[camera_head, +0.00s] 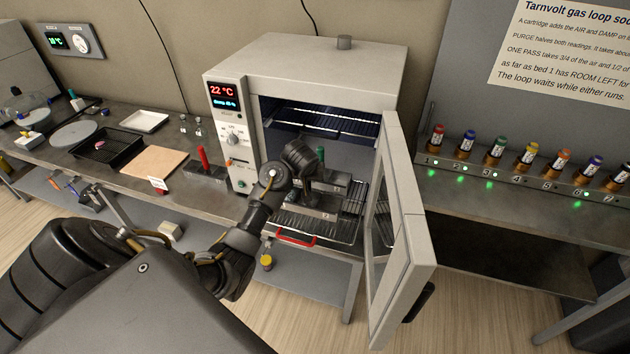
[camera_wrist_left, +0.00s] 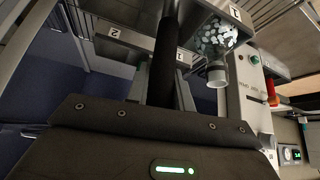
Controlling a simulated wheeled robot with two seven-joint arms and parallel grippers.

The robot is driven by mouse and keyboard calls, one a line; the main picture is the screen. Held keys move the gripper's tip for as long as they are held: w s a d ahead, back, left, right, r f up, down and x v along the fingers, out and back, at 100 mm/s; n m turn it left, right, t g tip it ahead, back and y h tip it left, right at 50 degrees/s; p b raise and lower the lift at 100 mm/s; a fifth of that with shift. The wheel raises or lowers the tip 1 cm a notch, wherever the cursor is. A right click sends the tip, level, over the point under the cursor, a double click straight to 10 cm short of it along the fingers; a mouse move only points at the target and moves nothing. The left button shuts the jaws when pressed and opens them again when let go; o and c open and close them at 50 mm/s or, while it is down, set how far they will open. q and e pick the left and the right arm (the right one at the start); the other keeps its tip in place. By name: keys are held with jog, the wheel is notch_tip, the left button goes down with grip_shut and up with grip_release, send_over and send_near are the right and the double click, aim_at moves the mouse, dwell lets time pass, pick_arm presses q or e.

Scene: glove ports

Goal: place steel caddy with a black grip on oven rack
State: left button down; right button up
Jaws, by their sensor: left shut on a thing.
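The steel caddy (camera_head: 312,207) with number tags is at the mouth of the open oven, over the pulled-out lower oven rack (camera_head: 340,232). Its black grip (camera_wrist_left: 169,45) stands between the fingers of my left gripper (camera_wrist_left: 163,88), which is shut on it. A bottle of pale pellets (camera_wrist_left: 217,40) sits in the caddy. In the head view my left wrist hides the grip and part of the caddy. I cannot tell whether the caddy touches the rack. My right gripper is not in view.
A caddy with a green grip (camera_head: 321,154) shows behind mine in the oven. The oven door (camera_head: 397,240) stands open on the right. An upper rack (camera_head: 312,119) is above. A red-grip caddy (camera_head: 204,167) stands on the bench left of the oven.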

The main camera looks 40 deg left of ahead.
pick_arm(q)
jog(key=shift+a+f, duration=0.1)
jog(key=shift+f, duration=0.7)
jog(key=shift+s, duration=0.2)
jog(key=shift+w+f, duration=0.15)
jog(key=c, duration=1.5)
grip_release()
jog(key=shift+f, duration=0.1)
jog(key=shift+c, duration=0.2)
jog(key=o, duration=0.3)
jog(key=shift+o, duration=0.2)
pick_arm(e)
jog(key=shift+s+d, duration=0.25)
pick_arm(q)
jog(key=shift+r, duration=0.2)
jog(key=shift+r, duration=0.15)
jog(key=b+v, duration=0.2)
jog(key=v, duration=1)
jog(key=shift+b, duration=0.3)
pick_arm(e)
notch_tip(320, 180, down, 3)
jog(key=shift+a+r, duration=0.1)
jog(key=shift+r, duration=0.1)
